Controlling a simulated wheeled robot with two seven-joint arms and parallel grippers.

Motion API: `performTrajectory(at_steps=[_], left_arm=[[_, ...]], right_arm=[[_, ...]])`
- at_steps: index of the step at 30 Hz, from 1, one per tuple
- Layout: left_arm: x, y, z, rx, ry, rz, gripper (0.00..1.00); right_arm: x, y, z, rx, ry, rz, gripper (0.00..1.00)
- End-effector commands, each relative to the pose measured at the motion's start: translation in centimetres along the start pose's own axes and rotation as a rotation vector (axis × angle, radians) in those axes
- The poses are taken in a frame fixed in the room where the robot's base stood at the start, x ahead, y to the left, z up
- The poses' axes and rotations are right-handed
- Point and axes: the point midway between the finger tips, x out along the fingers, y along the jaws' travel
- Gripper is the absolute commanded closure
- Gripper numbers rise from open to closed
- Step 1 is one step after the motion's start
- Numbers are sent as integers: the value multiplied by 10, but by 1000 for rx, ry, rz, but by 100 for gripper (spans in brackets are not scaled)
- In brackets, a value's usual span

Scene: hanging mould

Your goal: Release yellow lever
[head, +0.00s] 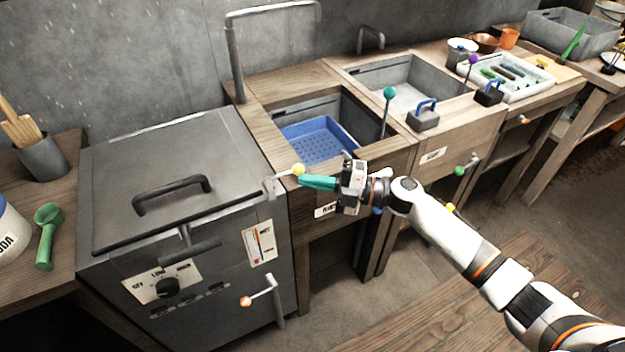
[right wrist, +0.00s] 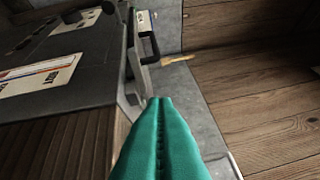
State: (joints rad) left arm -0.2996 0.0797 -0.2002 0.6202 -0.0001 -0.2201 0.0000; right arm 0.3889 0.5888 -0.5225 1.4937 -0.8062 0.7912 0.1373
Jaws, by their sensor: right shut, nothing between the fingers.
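The yellow lever is a grey arm with a yellow ball knob (head: 298,169), at the right top edge of the grey metal box in the head view. My right gripper (head: 303,183) has teal fingers, pressed together and empty. Its fingertips are just below and beside the yellow knob; I cannot tell if they touch it. In the right wrist view the shut teal fingers (right wrist: 155,103) point past the box's side. A small tan-orange handle (right wrist: 178,60) lies beyond the tips; I cannot tell which lever it is. My left gripper is not in view.
The grey box (head: 170,180) has a black lid handle (head: 172,194) and a lower lever with an orange knob (head: 246,301). A sink with a blue basket (head: 320,138) is behind my right gripper. A teal-knobbed lever (head: 389,92) stands between the sinks.

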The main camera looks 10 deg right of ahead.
Motion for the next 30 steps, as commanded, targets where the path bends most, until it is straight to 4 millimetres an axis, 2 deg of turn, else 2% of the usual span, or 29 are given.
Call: performTrajectory(at_steps=[12,15,30], left_arm=[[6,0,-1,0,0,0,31],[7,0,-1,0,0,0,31],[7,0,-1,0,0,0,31]], right_arm=[[-61,2,-1,1,2,3,100],[-70,1,0,0,2,2,100],[-74,0,0,0,0,0,100]])
